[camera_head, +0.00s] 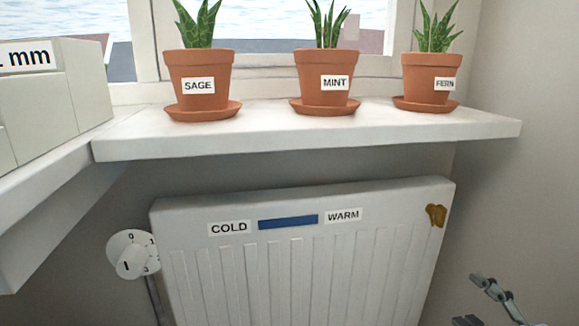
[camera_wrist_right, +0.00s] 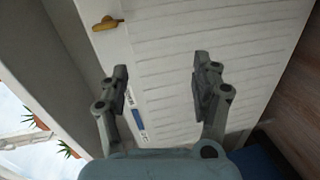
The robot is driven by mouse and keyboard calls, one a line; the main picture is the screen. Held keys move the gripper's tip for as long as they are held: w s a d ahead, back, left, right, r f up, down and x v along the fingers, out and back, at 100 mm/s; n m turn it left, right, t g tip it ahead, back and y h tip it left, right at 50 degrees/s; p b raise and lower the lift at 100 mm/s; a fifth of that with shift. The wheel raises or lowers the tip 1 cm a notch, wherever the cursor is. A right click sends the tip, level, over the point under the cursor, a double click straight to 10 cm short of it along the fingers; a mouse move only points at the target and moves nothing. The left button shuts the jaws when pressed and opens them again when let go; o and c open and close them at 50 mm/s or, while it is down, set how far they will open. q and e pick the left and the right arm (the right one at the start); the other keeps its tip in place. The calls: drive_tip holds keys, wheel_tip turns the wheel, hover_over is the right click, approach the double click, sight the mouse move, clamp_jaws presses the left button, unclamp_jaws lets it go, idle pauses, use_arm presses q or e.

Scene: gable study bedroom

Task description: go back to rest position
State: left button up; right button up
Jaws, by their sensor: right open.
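My right gripper (camera_head: 480,298) shows at the lower right of the head view, apart from the radiator's right side. In the right wrist view the right gripper (camera_wrist_right: 160,85) has its two fingers spread wide with nothing between them, and the white radiator lies beyond them. My left gripper is in neither view.
A white radiator (camera_head: 300,265) with a dial (camera_head: 133,254) stands below a window sill (camera_head: 300,140). On the sill are pots labelled SAGE (camera_head: 198,68), MINT (camera_head: 312,63) and FERN (camera_head: 422,66). A grey box (camera_head: 60,95) is at left.

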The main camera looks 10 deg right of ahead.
drive_tip(key=s+a+f+m+g, duration=0.3)
drive_tip(key=s+f+m+g, duration=0.25)
drive_tip(key=s+f, duration=0.5)
drive_tip(key=s+a+f+m+g, duration=0.3)
drive_tip(key=s+f+m+g, duration=0.25)
drive_tip(key=s+f, duration=0.55)
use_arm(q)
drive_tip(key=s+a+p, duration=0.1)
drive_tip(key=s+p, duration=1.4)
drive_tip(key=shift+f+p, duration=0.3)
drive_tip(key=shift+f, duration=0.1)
use_arm(e)
drive_tip(key=s+d+f+m+g+h, duration=0.1)
drive_tip(key=s+f+m+g, duration=0.1)
drive_tip(key=s, duration=0.9)
drive_tip(key=s+d+f+m+g, duration=0.1)
drive_tip(key=s+m, duration=0.3)
drive_tip(key=s, duration=0.6)
drive_tip(key=shift+s+d+f+g+h, duration=0.3)
drive_tip(key=shift+s+f+g+h, duration=0.15)
drive_tip(key=shift+g, duration=0.45)
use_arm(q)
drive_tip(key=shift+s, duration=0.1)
